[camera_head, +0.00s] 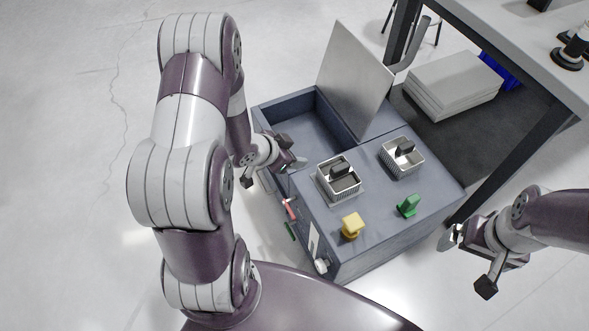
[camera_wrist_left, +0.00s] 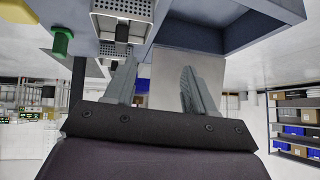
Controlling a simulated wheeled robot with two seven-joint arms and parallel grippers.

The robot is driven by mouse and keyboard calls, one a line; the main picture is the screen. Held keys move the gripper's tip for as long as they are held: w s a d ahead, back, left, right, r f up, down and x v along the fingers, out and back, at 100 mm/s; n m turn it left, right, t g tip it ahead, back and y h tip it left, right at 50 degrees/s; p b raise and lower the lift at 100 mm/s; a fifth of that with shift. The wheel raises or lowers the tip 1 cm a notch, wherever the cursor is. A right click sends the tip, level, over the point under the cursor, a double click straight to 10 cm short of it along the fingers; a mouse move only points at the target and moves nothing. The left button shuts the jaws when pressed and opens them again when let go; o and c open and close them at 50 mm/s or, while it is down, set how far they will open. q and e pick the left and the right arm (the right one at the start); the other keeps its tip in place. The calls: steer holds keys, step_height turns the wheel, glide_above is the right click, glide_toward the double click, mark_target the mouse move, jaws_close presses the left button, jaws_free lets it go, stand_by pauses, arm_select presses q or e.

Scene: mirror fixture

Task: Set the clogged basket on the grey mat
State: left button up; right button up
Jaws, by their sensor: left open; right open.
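Two metal mesh baskets with dark handles stand on the blue-grey cart top: a nearer basket (camera_head: 338,180) and a farther basket (camera_head: 402,157). I cannot tell from the holes which one is clogged. A thin grey edge, perhaps the grey mat (camera_head: 359,196), shows under the nearer basket. My left gripper (camera_head: 294,160) is open and empty, left of the nearer basket. In the left wrist view its fingers (camera_wrist_left: 158,78) are apart with nothing between them, and a basket (camera_wrist_left: 125,10) shows at the top. My right gripper (camera_head: 468,258) is open and empty, right of the cart.
An upright mirror-like panel (camera_head: 352,78) stands behind the baskets beside an open recess (camera_head: 290,107) in the cart. A yellow knob (camera_head: 351,226) and a green knob (camera_head: 408,206) stand on the near part of the top. A table (camera_head: 510,40) rises at the right.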

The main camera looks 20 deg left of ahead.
arm_select(q)
steer(key=s+d+r+n+g+y, duration=0.1)
steer(key=s+d+r+n+g, duration=0.2)
steer(key=s+r, duration=0.3)
steer(key=s+d+r+n+g+y, duration=0.2)
steer(key=s+d+r+n+g, duration=0.1)
steer(key=s+r, duration=0.2)
steer(key=shift+s+r+g, duration=0.3)
steer(key=shift+s+r, duration=0.1)
steer(key=shift+s, duration=0.7)
